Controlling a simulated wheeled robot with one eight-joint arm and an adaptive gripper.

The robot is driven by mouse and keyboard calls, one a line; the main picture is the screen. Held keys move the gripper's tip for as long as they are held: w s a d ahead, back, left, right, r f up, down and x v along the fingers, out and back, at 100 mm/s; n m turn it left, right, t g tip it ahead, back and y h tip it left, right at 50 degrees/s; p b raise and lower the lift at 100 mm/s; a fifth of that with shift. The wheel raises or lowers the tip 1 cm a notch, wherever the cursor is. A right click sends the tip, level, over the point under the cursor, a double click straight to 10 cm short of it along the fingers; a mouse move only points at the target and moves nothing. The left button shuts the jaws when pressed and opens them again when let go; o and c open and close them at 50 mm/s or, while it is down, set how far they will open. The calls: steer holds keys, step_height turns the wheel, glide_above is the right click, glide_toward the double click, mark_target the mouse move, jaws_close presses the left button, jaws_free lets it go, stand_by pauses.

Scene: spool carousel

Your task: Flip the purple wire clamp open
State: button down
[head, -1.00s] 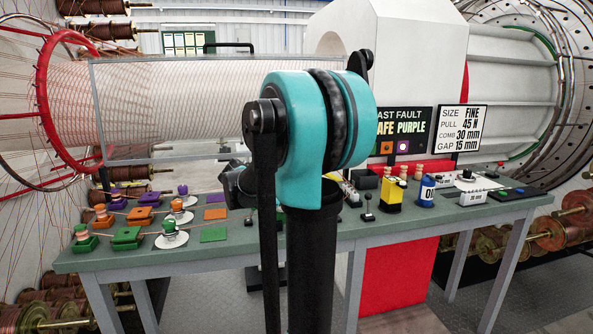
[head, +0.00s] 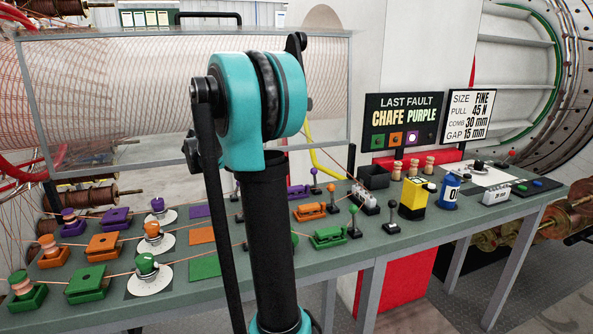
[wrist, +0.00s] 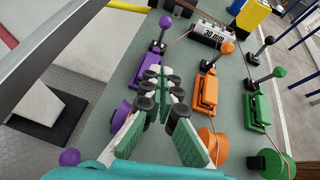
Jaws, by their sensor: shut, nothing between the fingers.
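In the wrist view, a long purple clamp-like block (wrist: 148,70) sits on the green bench, with a purple ball-topped lever (wrist: 164,24) at its far end. In the head view the purple block (head: 297,191) is partly hidden by my arm, and its purple-knobbed lever (head: 314,174) stands upright beside it. My gripper (wrist: 165,84) is shut and empty, its tips appearing just right of the purple block's near part. I cannot tell whether they touch. The gripper is hidden behind my arm in the head view.
An orange block (wrist: 206,93) and a green block (wrist: 257,110) with similar levers stand to the right in the wrist view. A grey comb piece (wrist: 210,33) is at the far end. Several coloured spools and flat blocks (head: 104,244) fill the bench's left.

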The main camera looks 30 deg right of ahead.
steer(key=shift+d, duration=0.1)
glide_toward(315, 179)
step_height(315, 179, down, 2)
steer(key=shift+w+f, duration=0.15)
steer(key=shift+d+r, duration=0.15)
steer(key=shift+d, duration=0.45)
steer(key=shift+d+r, duration=0.15)
steer(key=shift+d, duration=0.4)
steer(key=shift+d+r, duration=0.25)
steer(key=shift+d, duration=0.55)
